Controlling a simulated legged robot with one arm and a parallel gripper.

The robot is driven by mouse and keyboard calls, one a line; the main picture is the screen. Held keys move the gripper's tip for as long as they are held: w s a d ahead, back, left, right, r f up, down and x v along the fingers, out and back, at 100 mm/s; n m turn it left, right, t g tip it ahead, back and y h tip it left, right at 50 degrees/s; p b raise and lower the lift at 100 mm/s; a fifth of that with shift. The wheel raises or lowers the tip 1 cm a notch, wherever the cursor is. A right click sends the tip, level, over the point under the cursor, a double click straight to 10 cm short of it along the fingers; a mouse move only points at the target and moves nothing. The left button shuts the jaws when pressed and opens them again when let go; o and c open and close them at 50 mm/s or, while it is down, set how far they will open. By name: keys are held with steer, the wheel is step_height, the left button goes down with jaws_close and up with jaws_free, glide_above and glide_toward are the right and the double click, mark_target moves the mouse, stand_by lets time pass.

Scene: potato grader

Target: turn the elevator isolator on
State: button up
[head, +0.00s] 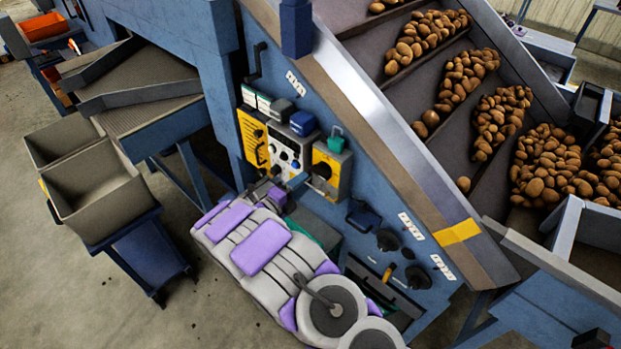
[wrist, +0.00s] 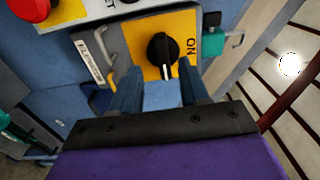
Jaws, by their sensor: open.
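The isolator is a yellow plate (wrist: 140,30) with a black rotary knob (wrist: 162,52). In the wrist view the knob's white mark points down, while the word ON is printed sideways to its right. In the head view the isolator is a yellow box (head: 318,184) on the blue machine. A green padlock (head: 336,140) is at its top, and it also shows in the wrist view (wrist: 213,42). My gripper (wrist: 158,70) is open, its two blue fingers on either side of the knob's lower end. I cannot tell whether they touch it.
A grey control box (head: 288,150) and a yellow box with a handle (head: 252,137) sit left of the isolator. Black knobs (head: 388,240) are below right. A red button (wrist: 30,8) shows in the wrist view. Grey bins (head: 95,185) stand at left.

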mark_target(319, 176)
steer(key=w+d, duration=0.2)
steer(key=d, duration=0.1)
steer(key=w+d, duration=0.1)
steer(key=d, duration=0.1)
steer(key=shift+w+r, duration=0.2)
steer(key=shift+w, duration=0.1)
steer(key=shift+a, duration=0.55)
steer(key=shift+a+f, duration=0.15)
steer(key=shift+a, duration=0.25)
steer(key=shift+c, duration=1.4)
steer(key=shift+d, duration=0.65)
jaws_close()
